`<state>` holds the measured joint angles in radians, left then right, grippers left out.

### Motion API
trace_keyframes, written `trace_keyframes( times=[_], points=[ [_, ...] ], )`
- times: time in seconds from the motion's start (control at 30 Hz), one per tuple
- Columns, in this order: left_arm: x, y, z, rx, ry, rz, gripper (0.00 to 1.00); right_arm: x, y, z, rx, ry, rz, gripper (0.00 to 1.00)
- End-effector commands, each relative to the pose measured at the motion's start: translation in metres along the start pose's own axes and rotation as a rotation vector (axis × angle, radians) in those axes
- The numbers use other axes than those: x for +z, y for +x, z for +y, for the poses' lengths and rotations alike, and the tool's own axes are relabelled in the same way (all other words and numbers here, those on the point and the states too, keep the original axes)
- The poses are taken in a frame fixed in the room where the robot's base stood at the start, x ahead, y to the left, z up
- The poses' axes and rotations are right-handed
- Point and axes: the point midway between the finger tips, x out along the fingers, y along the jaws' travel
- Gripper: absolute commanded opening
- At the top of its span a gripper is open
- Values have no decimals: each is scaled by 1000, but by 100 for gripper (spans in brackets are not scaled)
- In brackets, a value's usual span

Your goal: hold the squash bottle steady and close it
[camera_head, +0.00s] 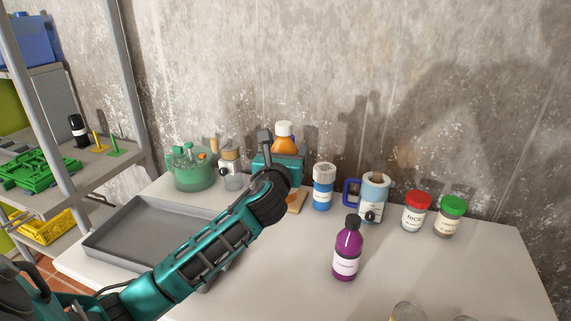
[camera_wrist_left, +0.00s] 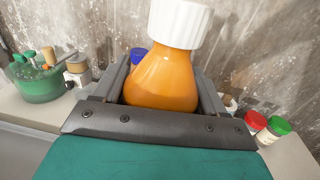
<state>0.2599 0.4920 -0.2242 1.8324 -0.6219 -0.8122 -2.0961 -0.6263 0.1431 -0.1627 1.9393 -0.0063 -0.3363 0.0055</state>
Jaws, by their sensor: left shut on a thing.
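The squash bottle, an orange bottle (camera_head: 284,146), stands out beyond my left wrist, near the back of the table. It also fills the middle of the left wrist view (camera_wrist_left: 165,80). A white ribbed cap (camera_wrist_left: 180,23) sits on its neck, and it also shows in the head view (camera_head: 284,129). I cannot tell whether the cap is tight. My left gripper (camera_head: 281,151) is shut on the bottle, with one finger on each side of its body. The bottle's base is hidden behind the gripper. My right gripper is not in view.
A grey tray (camera_head: 105,245) lies left. A green pot (camera_head: 192,168) holds utensils. A purple bottle (camera_head: 347,250) stands in front. The table's right front is mostly clear.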

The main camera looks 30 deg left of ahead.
Motion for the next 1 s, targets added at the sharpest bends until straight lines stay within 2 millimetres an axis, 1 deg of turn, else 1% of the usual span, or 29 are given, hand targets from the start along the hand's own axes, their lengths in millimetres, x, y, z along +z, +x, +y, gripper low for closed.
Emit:
trace_keyframes(
  times=[0.07, 0.37, 0.4, 1.0],
  points=[
    [4, 0, 0, -1, 0, -4, 21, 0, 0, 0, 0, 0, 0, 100],
    [4, 0, 0, -1, 0, -4, 21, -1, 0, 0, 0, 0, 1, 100],
    [4, 0, 0, -1, 0, -4, 68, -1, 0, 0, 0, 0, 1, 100],
    [4, 0, 0, -1, -1, -4, 10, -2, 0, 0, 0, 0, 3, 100]
  ],
)
